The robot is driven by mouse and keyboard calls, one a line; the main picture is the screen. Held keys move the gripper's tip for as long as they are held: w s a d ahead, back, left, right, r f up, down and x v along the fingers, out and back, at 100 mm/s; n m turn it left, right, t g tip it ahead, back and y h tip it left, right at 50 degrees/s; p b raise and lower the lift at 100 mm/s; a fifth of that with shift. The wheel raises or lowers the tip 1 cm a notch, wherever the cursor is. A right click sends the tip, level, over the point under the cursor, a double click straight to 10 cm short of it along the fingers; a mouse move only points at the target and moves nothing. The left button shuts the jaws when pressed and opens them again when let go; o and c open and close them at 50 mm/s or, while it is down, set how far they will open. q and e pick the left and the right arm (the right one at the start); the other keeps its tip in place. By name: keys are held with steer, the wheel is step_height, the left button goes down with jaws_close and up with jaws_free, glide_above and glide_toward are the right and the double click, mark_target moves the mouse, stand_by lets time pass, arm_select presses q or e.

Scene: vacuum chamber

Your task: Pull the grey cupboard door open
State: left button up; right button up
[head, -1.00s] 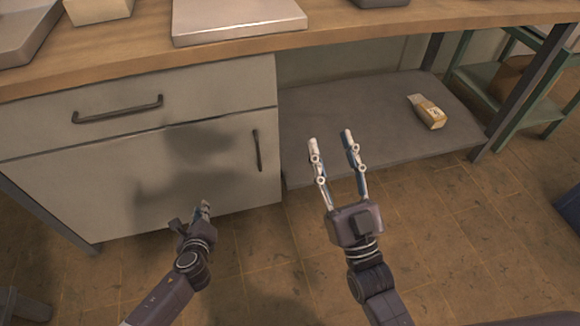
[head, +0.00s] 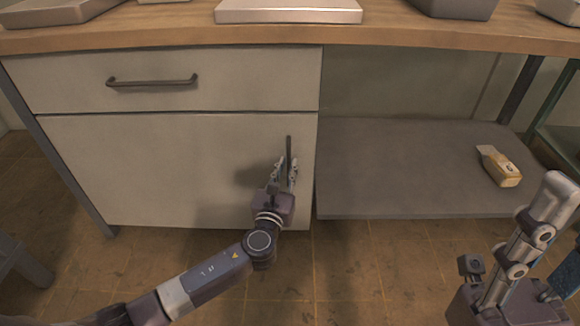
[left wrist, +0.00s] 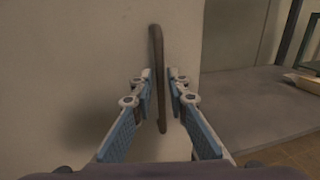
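The grey cupboard door (head: 170,170) is closed under the drawer, with a dark vertical handle (head: 289,147) near its right edge. My left gripper (head: 285,163) is at the handle, fingers pointing at the door. In the left wrist view the handle (left wrist: 156,50) runs down between the two open fingertips (left wrist: 160,74), with a small gap on each side. Whether the fingers reach past the bar is hard to tell. My right gripper (head: 530,230) is at the lower right, away from the door; its finger opening is not clear.
A drawer with a horizontal handle (head: 152,82) sits above the door. A low grey shelf (head: 400,165) to the right carries a small yellowish carton (head: 500,167). The wooden worktop (head: 400,28) overhangs above. The floor (head: 350,270) in front of the door is clear.

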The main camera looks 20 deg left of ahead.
arm_select(q)
steer(key=shift+w+a, duration=0.1)
steer(key=shift+w, duration=0.95)
steer(key=shift+c, duration=0.4)
jaws_close()
steer(key=shift+s, duration=0.1)
